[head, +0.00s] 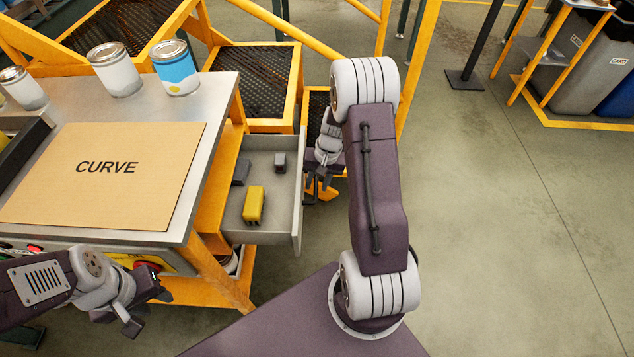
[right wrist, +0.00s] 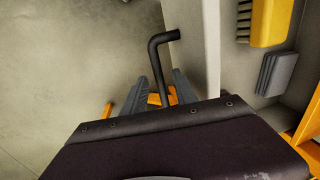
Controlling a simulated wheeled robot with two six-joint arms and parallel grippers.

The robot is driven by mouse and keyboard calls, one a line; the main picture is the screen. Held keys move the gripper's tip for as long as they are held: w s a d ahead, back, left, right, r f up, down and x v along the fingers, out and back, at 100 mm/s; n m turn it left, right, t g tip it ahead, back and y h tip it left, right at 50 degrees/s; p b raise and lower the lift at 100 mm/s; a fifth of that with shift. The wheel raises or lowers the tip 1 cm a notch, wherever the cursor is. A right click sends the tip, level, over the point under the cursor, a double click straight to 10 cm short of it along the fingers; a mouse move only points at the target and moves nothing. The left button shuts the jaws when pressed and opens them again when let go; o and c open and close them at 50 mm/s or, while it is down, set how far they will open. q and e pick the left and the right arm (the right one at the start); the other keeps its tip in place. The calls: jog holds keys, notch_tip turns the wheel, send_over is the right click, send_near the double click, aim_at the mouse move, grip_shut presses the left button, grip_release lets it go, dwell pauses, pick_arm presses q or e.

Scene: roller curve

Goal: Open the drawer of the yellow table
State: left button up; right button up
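The yellow table (head: 222,270) has a grey top and an orange-yellow frame, at left in the head view. Its grey drawer (head: 285,205) is pulled out on the table's right side, its inside showing. The drawer's black bent handle (right wrist: 158,60) stands off the drawer front in the right wrist view. My right gripper (head: 325,186) is beside the drawer front. In the right wrist view its two fingers are apart, with the handle between them and gaps on both sides. My left gripper (head: 152,308) is open and empty by the table's near side.
A cardboard sheet (head: 105,172) marked CURVE and several cans (head: 176,68) are on the tabletop.

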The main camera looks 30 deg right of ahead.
notch_tip(320, 180, up, 9)
jog(key=d+p, duration=0.1)
jog(key=p, duration=0.1)
jog(key=shift+s+d, duration=0.2)
jog(key=shift+s, duration=0.25)
